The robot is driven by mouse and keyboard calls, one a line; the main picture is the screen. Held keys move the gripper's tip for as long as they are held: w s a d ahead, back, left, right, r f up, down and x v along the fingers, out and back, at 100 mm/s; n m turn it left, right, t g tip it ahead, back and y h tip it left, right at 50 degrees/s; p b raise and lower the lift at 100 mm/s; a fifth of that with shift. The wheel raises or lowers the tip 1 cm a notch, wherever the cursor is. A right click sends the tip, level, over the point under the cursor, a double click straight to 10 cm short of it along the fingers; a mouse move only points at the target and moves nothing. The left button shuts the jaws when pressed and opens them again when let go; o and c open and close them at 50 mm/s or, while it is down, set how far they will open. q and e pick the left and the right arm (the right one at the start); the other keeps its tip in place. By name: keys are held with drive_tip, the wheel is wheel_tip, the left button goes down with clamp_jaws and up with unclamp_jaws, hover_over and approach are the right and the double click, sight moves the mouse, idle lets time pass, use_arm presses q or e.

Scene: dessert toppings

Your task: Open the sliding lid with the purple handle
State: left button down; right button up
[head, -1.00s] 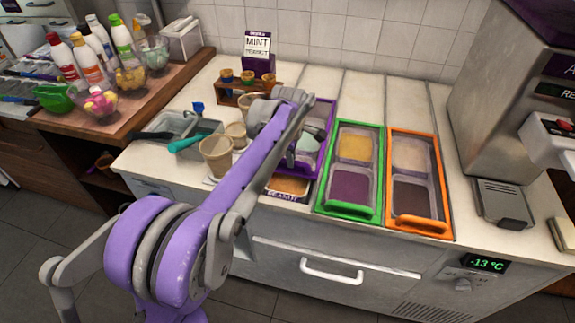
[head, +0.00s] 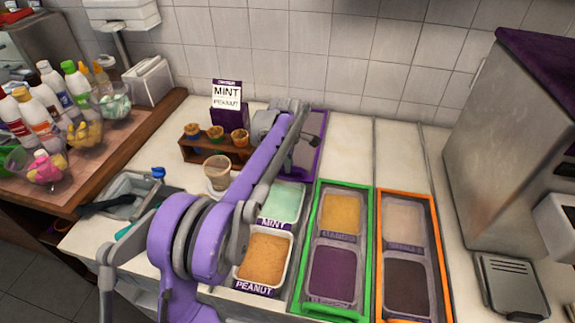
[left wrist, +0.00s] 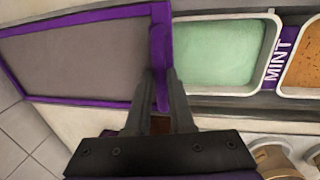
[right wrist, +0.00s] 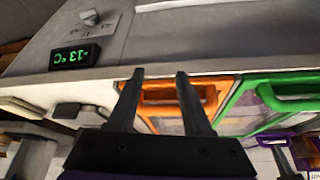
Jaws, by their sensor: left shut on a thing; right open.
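The sliding lid with the purple frame (head: 321,145) lies at the back of its freezer section, partly behind my left arm. Its grey panel (left wrist: 75,58) and purple handle (left wrist: 160,45) show in the left wrist view. My left gripper (left wrist: 161,78) is shut on the handle, one finger on each side. The mint tub (head: 284,203) and the peanut tub (head: 265,258) lie uncovered in front of the lid. In the head view the left fingertips are hidden. My right gripper (right wrist: 160,75) is open and empty, near the freezer front in the right wrist view.
A green-framed lid (head: 368,230) and an orange-framed lid (head: 440,260) cover the sections to the right. A wooden cone rack (head: 190,152) and a cup (head: 217,170) stand left of my arm. A steel machine (head: 505,140) stands at the right.

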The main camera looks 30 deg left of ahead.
use_arm(q)
drive_tip(key=shift+w+a, duration=0.1)
drive_tip(key=shift+w, duration=0.3)
drive_tip(key=c, duration=0.8)
unclamp_jaws()
drive_tip(key=shift+r, duration=0.1)
drive_tip(key=r, duration=0.3)
drive_tip(key=s+r, duration=0.1)
drive_tip(key=r, duration=0.3)
drive_tip(key=s+r, duration=0.1)
drive_tip(key=r, duration=0.2)
drive_tip(key=shift+d+r+p, duration=0.2)
drive_tip(key=shift+d+p, duration=0.05)
drive_tip(key=shift+p, duration=0.15)
